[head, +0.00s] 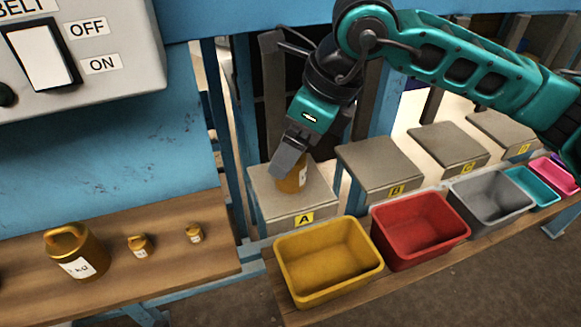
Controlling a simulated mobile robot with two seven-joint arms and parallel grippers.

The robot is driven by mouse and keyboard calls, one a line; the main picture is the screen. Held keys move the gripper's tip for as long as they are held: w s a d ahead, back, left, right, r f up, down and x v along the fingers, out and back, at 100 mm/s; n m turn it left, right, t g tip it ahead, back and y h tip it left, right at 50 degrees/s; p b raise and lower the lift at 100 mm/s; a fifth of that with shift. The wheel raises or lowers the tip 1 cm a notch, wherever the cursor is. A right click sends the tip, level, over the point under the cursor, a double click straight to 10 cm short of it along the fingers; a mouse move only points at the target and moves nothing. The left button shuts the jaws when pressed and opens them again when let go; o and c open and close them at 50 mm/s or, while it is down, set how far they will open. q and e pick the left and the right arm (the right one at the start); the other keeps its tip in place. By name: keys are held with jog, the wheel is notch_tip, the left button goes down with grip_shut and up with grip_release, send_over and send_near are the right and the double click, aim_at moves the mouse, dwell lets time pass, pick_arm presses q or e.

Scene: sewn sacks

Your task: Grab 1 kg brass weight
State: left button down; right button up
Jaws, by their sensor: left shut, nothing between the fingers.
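A brass weight (291,184) with a white label stands on the platform marked A. My left gripper (284,166) is shut and empty, and its fingers cover the top of this weight; I cannot tell whether they touch it. On the wooden shelf at the left stand a large brass weight (88,262) with a handle and a label ending in KG, a small one (139,251) and a smaller one (194,237). The figures on the labels are too unclear to read. My right gripper is not in view.
A yellow bin (290,287), a red bin (394,250), a grey bin (480,215) and smaller teal and pink bins stand in front of the platforms. A grey switch box (130,75) hangs upper left. Blue posts stand behind platform A.

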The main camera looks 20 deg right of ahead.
aim_at(295, 182)
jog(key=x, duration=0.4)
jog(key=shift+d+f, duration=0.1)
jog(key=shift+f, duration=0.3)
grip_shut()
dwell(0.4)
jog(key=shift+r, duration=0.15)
